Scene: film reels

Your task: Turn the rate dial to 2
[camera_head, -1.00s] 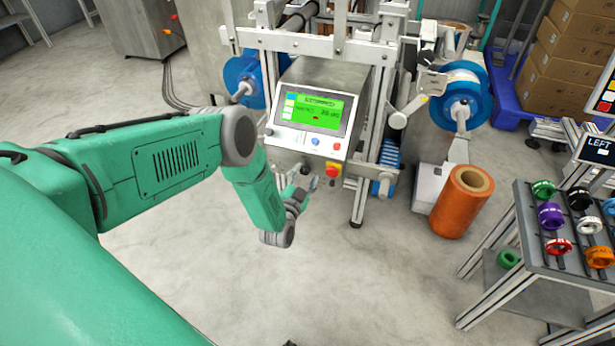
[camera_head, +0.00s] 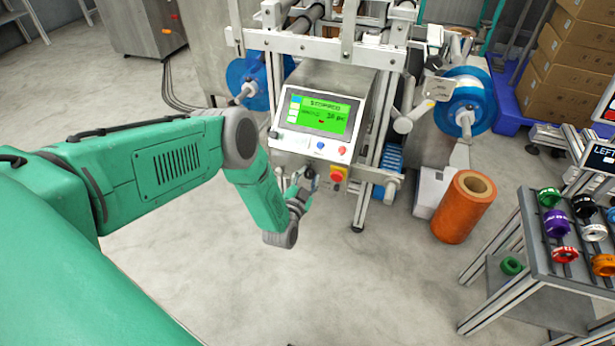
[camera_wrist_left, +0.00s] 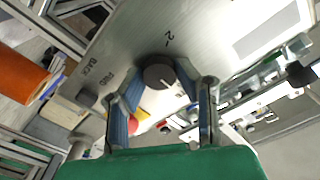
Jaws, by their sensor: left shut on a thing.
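The rate dial (camera_wrist_left: 160,75) is a dark round knob on a brushed metal panel (camera_wrist_left: 130,45) in the left wrist view. A "2" mark is printed on the panel just beyond it. My left gripper (camera_wrist_left: 160,90) has its blue-padded fingers on either side of the dial and is shut on it. In the head view my left gripper (camera_head: 306,180) is at the machine's front, below the control box (camera_head: 317,122) with its green screen. The fingers mostly hide the dial there. Where the dial's pointer stands is unclear. My right gripper is out of view.
A red and yellow stop button (camera_head: 337,175) sits just right of the left gripper. An orange roll (camera_head: 463,207) stands on the floor to the right. A rack of coloured rings (camera_head: 560,235) is at the far right. The floor in front is clear.

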